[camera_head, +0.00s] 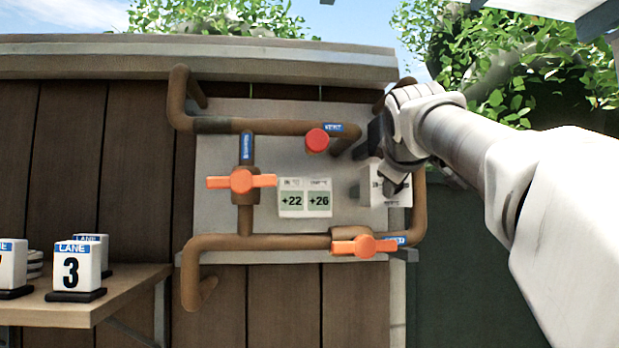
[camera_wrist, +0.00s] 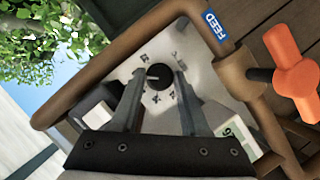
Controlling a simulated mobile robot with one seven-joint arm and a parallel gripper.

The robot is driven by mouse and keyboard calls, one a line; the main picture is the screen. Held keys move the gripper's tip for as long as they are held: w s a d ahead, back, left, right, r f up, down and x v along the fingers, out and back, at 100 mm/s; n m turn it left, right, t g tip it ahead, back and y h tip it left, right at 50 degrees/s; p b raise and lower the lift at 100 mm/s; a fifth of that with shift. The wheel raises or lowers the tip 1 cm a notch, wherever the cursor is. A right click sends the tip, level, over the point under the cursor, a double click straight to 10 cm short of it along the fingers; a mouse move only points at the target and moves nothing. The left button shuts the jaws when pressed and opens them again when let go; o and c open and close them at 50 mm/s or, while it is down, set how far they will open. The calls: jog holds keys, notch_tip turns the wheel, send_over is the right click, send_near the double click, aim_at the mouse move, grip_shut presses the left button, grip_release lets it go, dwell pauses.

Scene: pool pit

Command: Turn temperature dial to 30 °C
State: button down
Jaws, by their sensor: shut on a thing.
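The temperature dial (camera_wrist: 158,77) is a round black knob with a light pointer mark on a pale plate in the wrist view. Printed numbers ring it, too small and tilted to read surely. My gripper (camera_wrist: 160,73) has one finger on each side of the knob and is shut on it. In the head view my gripper (camera_head: 366,188) is at the right side of the grey panel, and my wrist hides most of the dial and its white plate (camera_head: 403,192). Two displays (camera_head: 304,198) left of it read +22 and +26.
Brown pipes frame the grey panel (camera_head: 225,280). A red round knob (camera_head: 317,140) is above the displays. Orange valve handles are at left (camera_head: 241,181) and below (camera_head: 364,246); one also shows in the wrist view (camera_wrist: 296,73). Lane number blocks (camera_head: 77,267) stand on a wooden bench.

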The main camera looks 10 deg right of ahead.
dwell(0.4)
jog(key=shift+c, duration=2)
grip_release()
jog(key=b+v, duration=0.2)
jog(key=v, duration=1.5)
jog(key=shift+s+r+b, duration=0.2)
jog(key=shift+b, duration=0.1)
